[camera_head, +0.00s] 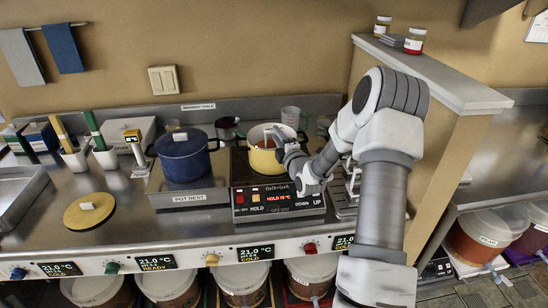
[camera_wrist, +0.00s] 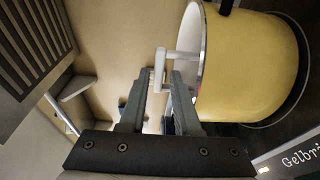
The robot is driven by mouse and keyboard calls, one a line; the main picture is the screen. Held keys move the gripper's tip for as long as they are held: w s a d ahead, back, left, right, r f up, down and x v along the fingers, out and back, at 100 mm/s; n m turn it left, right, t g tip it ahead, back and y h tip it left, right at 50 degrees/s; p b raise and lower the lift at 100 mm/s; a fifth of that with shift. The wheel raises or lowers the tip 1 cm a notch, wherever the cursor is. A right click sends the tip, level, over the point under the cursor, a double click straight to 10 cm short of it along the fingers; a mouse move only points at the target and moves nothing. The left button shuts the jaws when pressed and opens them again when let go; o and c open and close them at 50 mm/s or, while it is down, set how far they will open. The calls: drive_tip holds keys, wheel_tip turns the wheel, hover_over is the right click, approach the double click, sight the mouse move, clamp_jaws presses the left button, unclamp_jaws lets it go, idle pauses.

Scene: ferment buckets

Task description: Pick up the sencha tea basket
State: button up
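A yellow pot (camera_head: 263,158) stands on the hot plate (camera_head: 278,200) in the head view. It fills the right side of the wrist view (camera_wrist: 250,70). A white bent piece, like a handle (camera_wrist: 185,54), reaches out over the pot's rim. It may belong to the sencha tea basket, but I read no label and see no basket body. My gripper (camera_wrist: 161,75) is open, its fingertips beside the rim. The end of the white piece shows in the gap between the fingers; I cannot tell whether they touch it. In the head view my gripper (camera_head: 284,138) partly covers the pot.
A blue lidded pot (camera_head: 184,155) stands left of the hot plate on the pot rest. A dark red cup (camera_head: 227,128) and a clear beaker (camera_head: 290,116) stand behind. A wooden partition (camera_head: 450,150) with a ledge rises close to my arm on the right.

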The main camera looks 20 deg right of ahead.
drive_tip(key=shift+w+d+r+p, duration=0.1)
drive_tip(key=shift+w+p, duration=0.25)
drive_tip(key=shift+w, duration=1.4)
drive_tip(key=shift+c, duration=0.3)
clamp_jaws()
